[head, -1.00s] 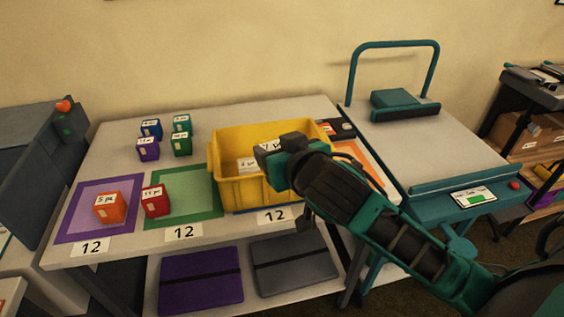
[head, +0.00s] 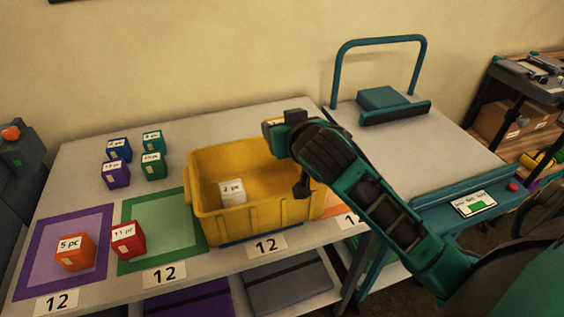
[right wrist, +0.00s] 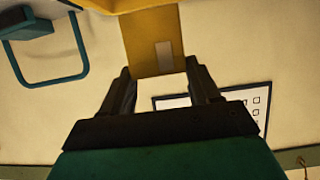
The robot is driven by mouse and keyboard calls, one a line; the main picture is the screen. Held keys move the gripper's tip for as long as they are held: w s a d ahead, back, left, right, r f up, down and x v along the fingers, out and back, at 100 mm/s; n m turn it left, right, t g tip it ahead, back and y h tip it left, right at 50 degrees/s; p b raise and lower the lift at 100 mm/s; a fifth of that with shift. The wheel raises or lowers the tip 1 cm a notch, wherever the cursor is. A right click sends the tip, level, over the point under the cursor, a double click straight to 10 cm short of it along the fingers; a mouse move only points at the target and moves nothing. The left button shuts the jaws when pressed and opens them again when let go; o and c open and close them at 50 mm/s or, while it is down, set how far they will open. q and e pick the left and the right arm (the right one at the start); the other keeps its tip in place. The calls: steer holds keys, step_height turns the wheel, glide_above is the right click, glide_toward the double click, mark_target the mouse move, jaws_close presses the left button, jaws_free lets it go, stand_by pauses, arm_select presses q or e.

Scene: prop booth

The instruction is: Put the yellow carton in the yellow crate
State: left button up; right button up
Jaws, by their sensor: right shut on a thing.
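The yellow crate (head: 222,226) stands on the table, open at the top, with a white carton (head: 232,192) marked 2 pc inside. My right gripper (head: 276,140) is above the crate's back right part. In the right wrist view, the right gripper (right wrist: 162,82) is shut on the yellow carton (right wrist: 148,42), which has a pale label. My left gripper is not in view.
Several blue, purple and green cartons (head: 116,174) stand behind. A teal-framed cart (head: 413,142) is at the right.

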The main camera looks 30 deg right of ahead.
step_height(320, 180, down, 5)
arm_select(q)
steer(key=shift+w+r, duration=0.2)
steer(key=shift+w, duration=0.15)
arm_select(e)
step_height(320, 180, down, 4)
steer(key=shift+f, duration=0.1)
steer(key=shift+f+b, duration=0.3)
steer(key=shift+f, duration=0.25)
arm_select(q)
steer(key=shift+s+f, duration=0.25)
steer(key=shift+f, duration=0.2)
arm_select(e)
steer(key=o, duration=1.1)
